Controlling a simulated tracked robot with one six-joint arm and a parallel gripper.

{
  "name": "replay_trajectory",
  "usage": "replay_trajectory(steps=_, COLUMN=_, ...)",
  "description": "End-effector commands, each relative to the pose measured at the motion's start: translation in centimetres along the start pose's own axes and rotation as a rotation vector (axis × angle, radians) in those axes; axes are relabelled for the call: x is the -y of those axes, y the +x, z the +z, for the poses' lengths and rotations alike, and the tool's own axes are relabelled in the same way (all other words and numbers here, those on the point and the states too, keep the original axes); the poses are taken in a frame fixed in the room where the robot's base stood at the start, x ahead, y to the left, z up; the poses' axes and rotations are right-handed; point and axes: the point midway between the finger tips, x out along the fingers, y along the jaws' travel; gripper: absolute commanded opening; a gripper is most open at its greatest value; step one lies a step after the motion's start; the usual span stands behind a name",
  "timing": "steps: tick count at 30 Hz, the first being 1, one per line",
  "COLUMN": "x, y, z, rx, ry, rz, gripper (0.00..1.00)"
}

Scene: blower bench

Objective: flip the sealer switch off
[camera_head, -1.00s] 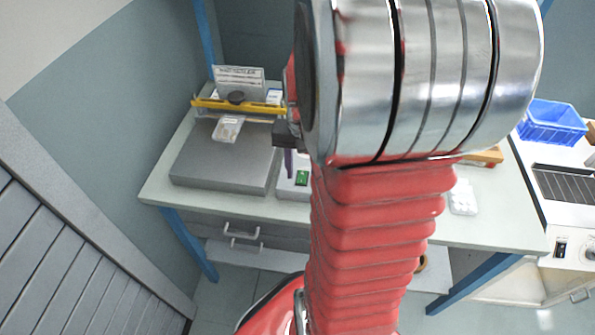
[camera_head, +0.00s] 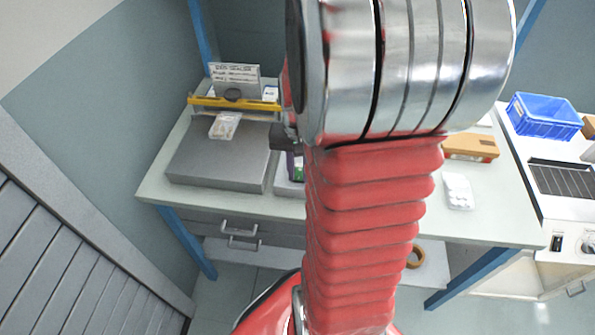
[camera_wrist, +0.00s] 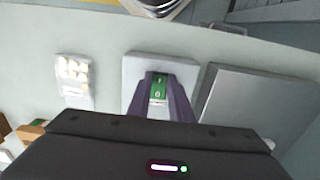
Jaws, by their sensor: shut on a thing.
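The sealer switch (camera_wrist: 158,90) has a green plate with light marks on it, on a pale grey box (camera_wrist: 190,68). In the head view the box (camera_head: 285,189) stands on the bench just right of the bag sealer (camera_head: 215,167), mostly hidden by my arm. My gripper (camera_wrist: 158,80) has its two purple fingers on either side of the green plate and is shut on the switch. The lever itself is too small to make out, so its position cannot be told. In the head view one purple finger (camera_head: 290,164) shows beside the green plate.
The sealer has a yellow bar (camera_head: 230,103), a clear bag (camera_head: 224,125) and a sign (camera_head: 235,76) behind. A white pill pack (camera_head: 459,191) and a brown box (camera_head: 470,147) lie to the right. A blue crate (camera_head: 543,116) stands on the neighbouring counter.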

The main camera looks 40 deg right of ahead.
Motion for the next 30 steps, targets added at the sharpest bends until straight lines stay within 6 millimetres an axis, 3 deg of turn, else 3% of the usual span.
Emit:
replay_trajectory(steps=10, x=-0.14, y=-0.02, z=-0.21, rx=0.024, ry=0.001, rz=0.003, gripper=0.00)
replay_trajectory(steps=30, x=-0.24, y=-0.28, z=-1.00, rx=0.259, ry=0.001, rz=0.003, gripper=0.00)
